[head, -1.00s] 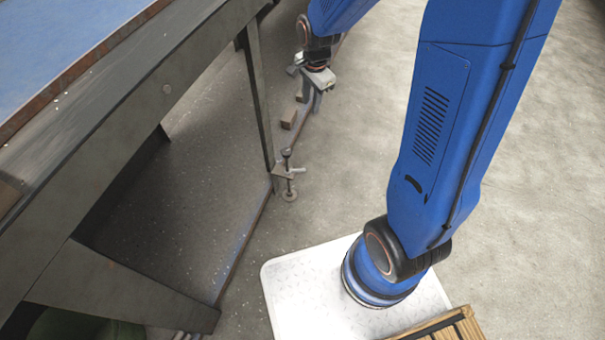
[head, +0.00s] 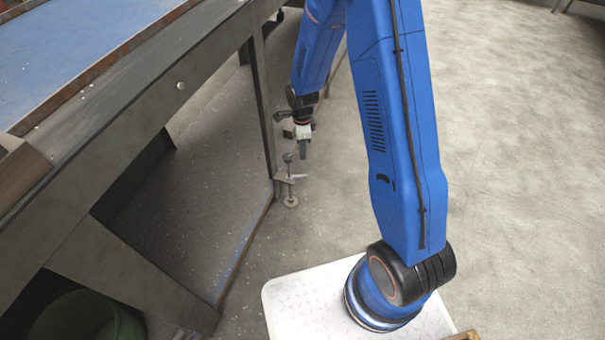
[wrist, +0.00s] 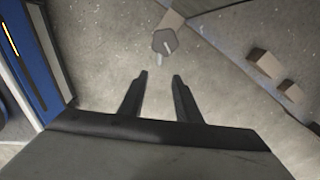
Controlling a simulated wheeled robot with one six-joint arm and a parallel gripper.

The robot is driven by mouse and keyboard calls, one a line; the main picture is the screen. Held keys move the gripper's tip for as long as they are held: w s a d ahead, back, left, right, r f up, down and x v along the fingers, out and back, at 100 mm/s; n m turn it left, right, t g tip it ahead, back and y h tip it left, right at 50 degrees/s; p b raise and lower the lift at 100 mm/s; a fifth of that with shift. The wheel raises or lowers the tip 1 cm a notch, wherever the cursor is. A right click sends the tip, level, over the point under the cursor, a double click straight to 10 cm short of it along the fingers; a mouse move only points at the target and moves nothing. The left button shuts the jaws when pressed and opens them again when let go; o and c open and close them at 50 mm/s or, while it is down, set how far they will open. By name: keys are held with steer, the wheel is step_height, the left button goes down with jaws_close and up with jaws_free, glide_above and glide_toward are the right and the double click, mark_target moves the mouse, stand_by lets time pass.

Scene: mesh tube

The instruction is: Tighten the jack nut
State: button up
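The levelling jack (head: 288,187) stands upright on the floor at the foot of the table leg, with a round foot plate, a dark top and a bracket. The jack nut (head: 297,176) looks like the small part with a pale lug sticking out to the right. In the wrist view the jack (wrist: 164,41) is seen from above, beyond the fingertips; the nut itself is hard to make out there. My gripper (head: 303,152) is above and a little behind the jack, pointing down, apart from it. In the wrist view my gripper (wrist: 160,75) is open, with nothing between its fingers.
The metal table (head: 120,95) with its leg (head: 262,105) and low floor rail stands left of the jack. Small brown blocks (wrist: 262,64) sit along the rail. A dark green bin (head: 85,318) is under the table. The floor to the right is open.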

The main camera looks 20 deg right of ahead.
mark_target(296, 177)
step_height(296, 177, down, 15)
steer(key=shift+f, duration=0.15)
stand_by(0.4)
jaws_close()
